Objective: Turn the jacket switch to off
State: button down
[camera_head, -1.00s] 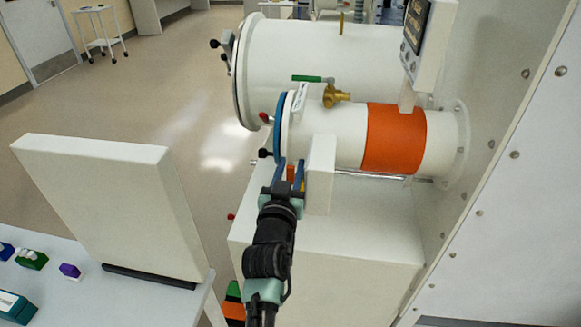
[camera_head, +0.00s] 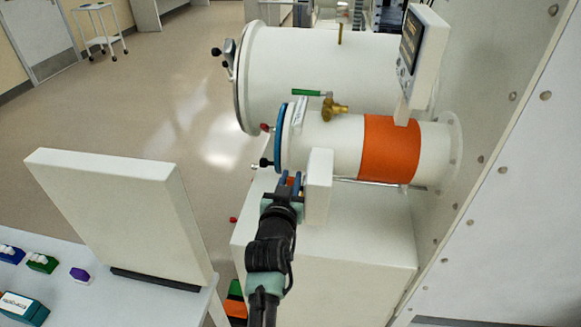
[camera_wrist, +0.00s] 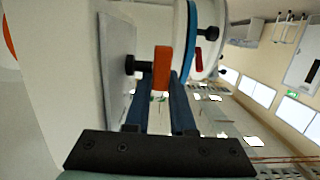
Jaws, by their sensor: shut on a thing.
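The jacket switch is an orange handle (camera_wrist: 162,68) on a short black shaft. It stands out from a grey plate (camera_wrist: 117,65) on the side of a small white box (camera_head: 319,188). My gripper (camera_wrist: 161,84) is shut on this handle, with one dark blue finger on each side of it. In the head view my gripper (camera_head: 289,182) is at the left face of the box. The handle is mostly hidden there, and I cannot read any off or on marking.
The small white chamber (camera_head: 340,143) with an orange band (camera_head: 390,148) lies just behind the box. Its blue-rimmed door (camera_head: 281,138) has black knobs close to my fingers. A green-handled brass valve (camera_head: 334,108) sits on top. A white panel (camera_head: 120,215) stands on the left bench.

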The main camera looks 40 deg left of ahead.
jog(key=shift+w+r+g+p, duration=0.1)
jog(key=shift+r+g+p, duration=0.1)
jog(key=shift+g+p, duration=0.3)
jog(key=shift+f+h, duration=0.25)
jog(key=shift+h, duration=0.05)
jog(key=c, duration=1)
grip_release()
jog(key=shift+c, duration=0.2)
jog(key=b+v, duration=0.2)
jog(key=v, duration=1.1)
jog(key=shift+b, duration=0.3)
jog(key=shift+w, duration=0.1)
